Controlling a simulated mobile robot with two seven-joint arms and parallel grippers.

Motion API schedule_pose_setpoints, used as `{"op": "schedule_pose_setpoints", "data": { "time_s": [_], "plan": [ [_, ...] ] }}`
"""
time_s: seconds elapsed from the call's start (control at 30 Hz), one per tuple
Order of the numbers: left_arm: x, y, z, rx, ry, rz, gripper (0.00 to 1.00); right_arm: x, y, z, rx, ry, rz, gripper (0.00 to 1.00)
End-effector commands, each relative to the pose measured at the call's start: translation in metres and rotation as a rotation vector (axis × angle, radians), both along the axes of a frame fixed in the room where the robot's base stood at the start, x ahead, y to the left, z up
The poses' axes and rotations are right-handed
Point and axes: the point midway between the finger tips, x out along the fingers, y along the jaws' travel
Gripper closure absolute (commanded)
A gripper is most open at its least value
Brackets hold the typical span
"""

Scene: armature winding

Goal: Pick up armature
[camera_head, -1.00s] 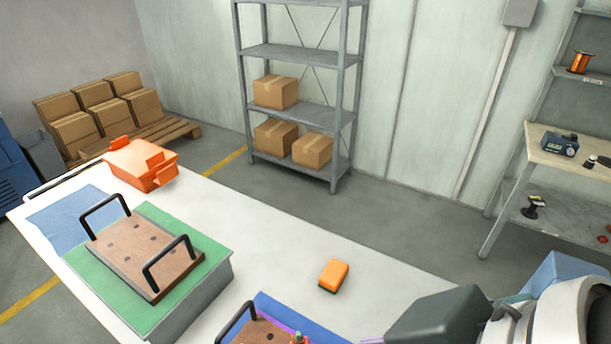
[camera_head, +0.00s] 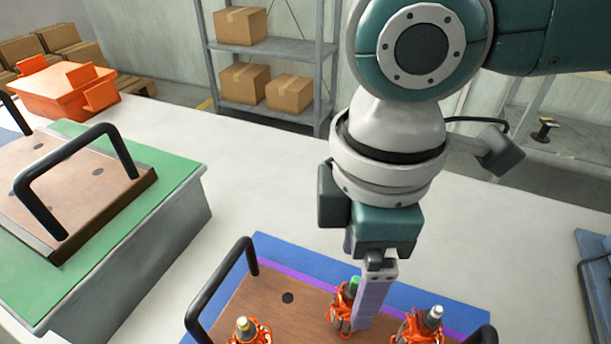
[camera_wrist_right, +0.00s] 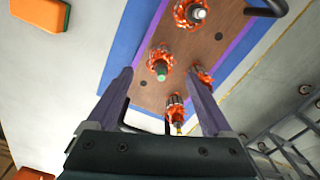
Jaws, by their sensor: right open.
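Several armatures with orange-red windings stand upright on a brown wooden board (camera_head: 262,294) with black handles, on a blue and purple mat. In the head view one armature with a green tip (camera_head: 342,305) is right beside my right gripper (camera_head: 366,318), whose finger partly covers it. Another armature (camera_head: 250,331) stands to the left and one (camera_head: 418,325) to the right. In the right wrist view my right gripper (camera_wrist_right: 168,88) is open and empty, fingers on either side of the picture, with the green-tipped armature (camera_wrist_right: 160,68) between and beyond them. My left gripper is not in view.
A green-topped block (camera_head: 150,165) carries another brown board with black handles at left. An orange bin (camera_head: 60,90) stands behind it. An orange block (camera_wrist_right: 38,14) lies on the white table in the wrist view. The white table (camera_head: 255,170) is clear behind the mat.

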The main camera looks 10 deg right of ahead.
Motion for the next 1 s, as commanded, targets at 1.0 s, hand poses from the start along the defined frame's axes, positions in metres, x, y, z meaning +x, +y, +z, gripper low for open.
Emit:
{"op": "schedule_pose_setpoints", "data": {
  "time_s": [1.0],
  "plan": [
    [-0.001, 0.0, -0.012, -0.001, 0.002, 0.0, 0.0, -0.001, 0.001, -0.079, 0.001, -0.001, 0.002, 0.32]
  ]
}}
